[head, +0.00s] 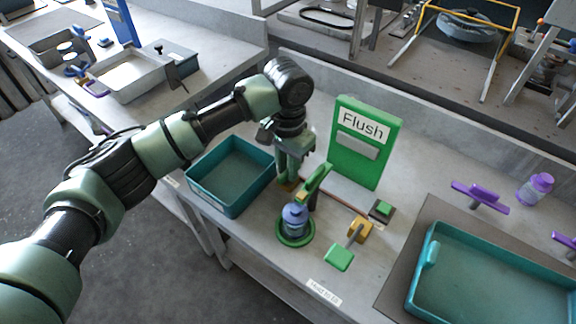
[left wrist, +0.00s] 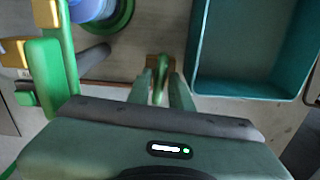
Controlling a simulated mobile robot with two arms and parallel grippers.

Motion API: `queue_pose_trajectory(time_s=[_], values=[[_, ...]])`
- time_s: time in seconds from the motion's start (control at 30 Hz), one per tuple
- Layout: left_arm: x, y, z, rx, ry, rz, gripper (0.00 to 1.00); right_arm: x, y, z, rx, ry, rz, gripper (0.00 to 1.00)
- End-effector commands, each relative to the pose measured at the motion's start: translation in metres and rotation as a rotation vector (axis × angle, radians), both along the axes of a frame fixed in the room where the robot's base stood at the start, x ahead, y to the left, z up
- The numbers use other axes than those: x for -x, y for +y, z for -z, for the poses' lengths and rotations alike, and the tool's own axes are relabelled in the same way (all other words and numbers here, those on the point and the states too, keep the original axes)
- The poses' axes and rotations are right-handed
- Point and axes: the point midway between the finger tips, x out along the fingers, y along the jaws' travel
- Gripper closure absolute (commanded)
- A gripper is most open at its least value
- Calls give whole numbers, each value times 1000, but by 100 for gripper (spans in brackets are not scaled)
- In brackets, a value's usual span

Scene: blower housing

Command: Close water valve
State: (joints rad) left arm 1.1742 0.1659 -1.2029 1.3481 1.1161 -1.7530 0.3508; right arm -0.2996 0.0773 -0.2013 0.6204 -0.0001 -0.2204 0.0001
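My left gripper (head: 288,180) points down at the back of the bench, between the teal bin and the green spout. In the left wrist view its two fingers (left wrist: 162,88) stand either side of a slim green valve handle (left wrist: 160,90) on a brass fitting (left wrist: 159,62). Narrow gaps seem to show beside the handle, so the fingers look open around it. In the head view the gripper mostly hides this valve. A second valve, with a brass body (head: 360,229) and a green lever (head: 339,258), sits to the right. My right gripper is not in view.
A green spout (head: 315,180) rises close beside the gripper, by a blue-purple bottle (head: 294,216) on a round green base. A teal bin (head: 213,203) stands left. A green "Flush" panel (head: 366,142) stands behind, with a green button (head: 382,208) to the right.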

Motion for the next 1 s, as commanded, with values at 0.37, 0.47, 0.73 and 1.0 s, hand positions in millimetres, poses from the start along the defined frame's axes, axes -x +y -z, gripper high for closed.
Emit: queue_pose_trajectory(time_s=[0.37, 0.47, 0.73, 1.0], values=[[0, 0, -1, 0, 0, 13, 100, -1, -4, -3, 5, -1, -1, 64], [0, 0, -3, 0, 0, 38, 100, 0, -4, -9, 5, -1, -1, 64], [1, 0, -6, 0, 3, 199, 100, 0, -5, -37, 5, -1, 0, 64], [1, -1, -6, 1, 2, 449, 100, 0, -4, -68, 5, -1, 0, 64]])
